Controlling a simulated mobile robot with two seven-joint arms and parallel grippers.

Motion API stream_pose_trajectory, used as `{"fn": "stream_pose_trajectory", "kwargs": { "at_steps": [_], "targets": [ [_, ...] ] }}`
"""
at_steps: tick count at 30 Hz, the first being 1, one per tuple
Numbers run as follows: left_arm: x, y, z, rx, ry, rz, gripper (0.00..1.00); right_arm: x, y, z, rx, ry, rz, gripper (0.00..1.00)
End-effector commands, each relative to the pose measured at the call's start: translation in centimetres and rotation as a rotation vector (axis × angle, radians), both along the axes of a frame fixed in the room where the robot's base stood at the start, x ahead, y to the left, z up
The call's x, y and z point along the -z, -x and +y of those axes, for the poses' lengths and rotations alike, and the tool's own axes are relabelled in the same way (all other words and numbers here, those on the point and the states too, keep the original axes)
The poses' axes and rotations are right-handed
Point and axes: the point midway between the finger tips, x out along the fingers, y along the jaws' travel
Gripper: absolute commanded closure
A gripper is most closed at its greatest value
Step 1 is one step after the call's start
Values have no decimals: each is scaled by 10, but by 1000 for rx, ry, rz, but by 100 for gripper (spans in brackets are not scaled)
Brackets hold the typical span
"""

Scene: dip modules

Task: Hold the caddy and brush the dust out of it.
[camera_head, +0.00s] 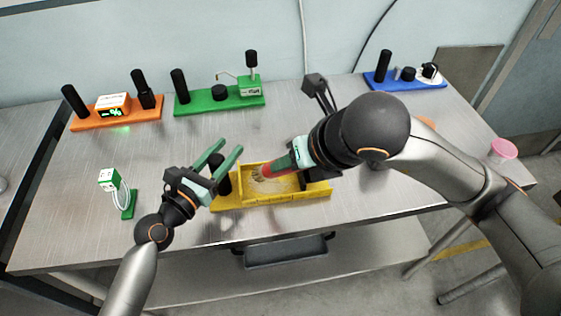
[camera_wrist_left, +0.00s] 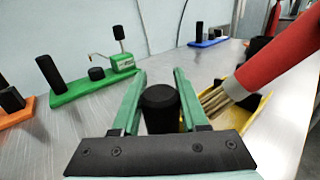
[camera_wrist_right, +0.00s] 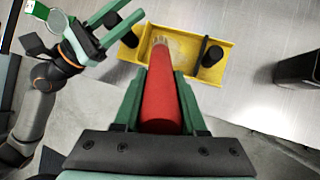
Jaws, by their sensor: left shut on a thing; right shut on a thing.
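The yellow caddy (camera_head: 283,199) sits near the front edge of the table. A black post (camera_head: 223,184) stands at its left end. My left gripper (camera_head: 229,154) is shut on this post, and the left wrist view shows the post (camera_wrist_left: 160,108) between the fingers. My right gripper (camera_head: 288,160) is shut on the red brush (camera_wrist_right: 160,100). The brush slants down with its tan bristles (camera_head: 257,173) in the caddy's left part. The caddy floor looks tan and speckled, but I cannot clearly tell dust from its surface. The right gripper hides some of the caddy's right side.
An orange module (camera_head: 116,112), a green module (camera_head: 219,102) and a blue module (camera_head: 405,80) stand along the back. A pink-topped cup (camera_head: 503,150) is at the far right. Bare table lies between them.

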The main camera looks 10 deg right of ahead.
Motion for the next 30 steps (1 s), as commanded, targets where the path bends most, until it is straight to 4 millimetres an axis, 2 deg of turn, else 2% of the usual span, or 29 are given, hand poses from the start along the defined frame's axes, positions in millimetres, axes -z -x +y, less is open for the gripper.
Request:
{"fn": "stream_pose_trajectory", "kwargs": {
  "at_steps": [5, 13, 22, 30],
  "targets": [
    [1, -1, 1, -3, -1, 1, 100, 0, 0, -7, 3, 2, 0, 100],
    [1, -1, 2, -4, -1, 1, 100, -1, 0, -31, 5, 3, 1, 100],
    [1, -1, 2, -4, -1, 0, 100, -2, -1, -42, 4, 3, 1, 100],
    [1, -1, 2, -4, -1, 0, 100, -3, -1, -66, 5, 3, 1, 100]
  ]
}}
